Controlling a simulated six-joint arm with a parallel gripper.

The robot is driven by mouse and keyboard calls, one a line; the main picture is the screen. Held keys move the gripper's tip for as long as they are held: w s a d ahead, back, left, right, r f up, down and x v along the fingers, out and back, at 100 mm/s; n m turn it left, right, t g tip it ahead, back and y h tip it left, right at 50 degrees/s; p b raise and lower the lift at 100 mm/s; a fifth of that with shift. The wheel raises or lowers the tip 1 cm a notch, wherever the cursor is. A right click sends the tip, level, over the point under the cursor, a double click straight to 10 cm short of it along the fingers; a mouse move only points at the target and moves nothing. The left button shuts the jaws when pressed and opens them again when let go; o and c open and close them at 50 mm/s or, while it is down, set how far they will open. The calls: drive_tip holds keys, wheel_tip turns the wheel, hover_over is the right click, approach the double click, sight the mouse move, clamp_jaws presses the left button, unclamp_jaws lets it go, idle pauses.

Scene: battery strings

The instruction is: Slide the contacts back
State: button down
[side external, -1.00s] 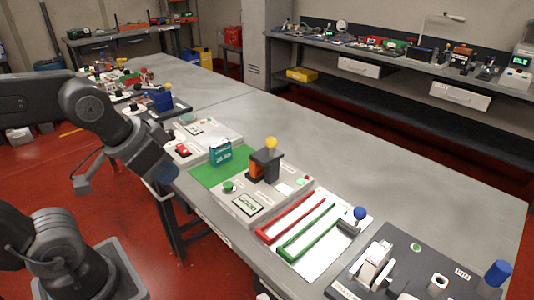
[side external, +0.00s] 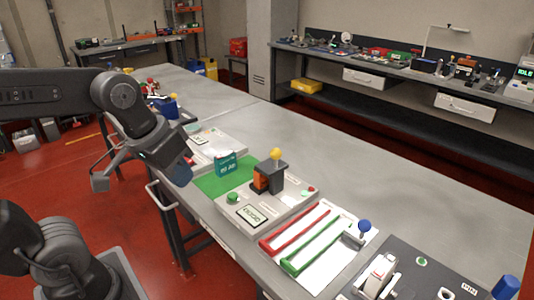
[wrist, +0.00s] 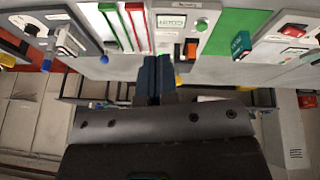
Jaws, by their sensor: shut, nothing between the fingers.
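A grey tester (side external: 269,206) carries a dark block with an orange face and a yellow knob (side external: 276,153). In the wrist view its orange part (wrist: 190,50) shows right of my fingers. Beside the tester, a white plate (side external: 328,262) bears a red rail (side external: 294,231) and a green rail (side external: 309,248). A dark slider with a blue knob (side external: 364,226) sits at the rails' far right end.
A green mat (side external: 212,186) with a teal box (side external: 227,165) lies left of the block. A dark panel with a white lever (side external: 380,275) stands at the right front. The table's far half (side external: 390,190) is clear.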

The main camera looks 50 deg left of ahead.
drive_tip(key=w+a+n+g+h, duration=0.25)
drive_tip(key=w+n+h, duration=0.2)
drive_tip(key=w, duration=0.35)
drive_tip(key=w+a+n+g+h, duration=0.2)
drive_tip(key=w+a+n+h, duration=0.1)
drive_tip(key=w+n, duration=0.35)
drive_tip(key=w+a+f+n+t+h, duration=0.25)
drive_tip(key=w+a+n+h, duration=0.2)
drive_tip(key=a, duration=0.35)
drive_tip(key=w+a+f+n+t+h, duration=0.1)
drive_tip(key=w+a+f+n+h, duration=0.3)
drive_tip(key=a, duration=0.4)
drive_tip(key=m+y, duration=0.1)
hover_over(264, 163)
wheel_tip(264, 163, down, 2)
drive_tip(key=shift+f, duration=0.1)
drive_tip(key=d, duration=0.6)
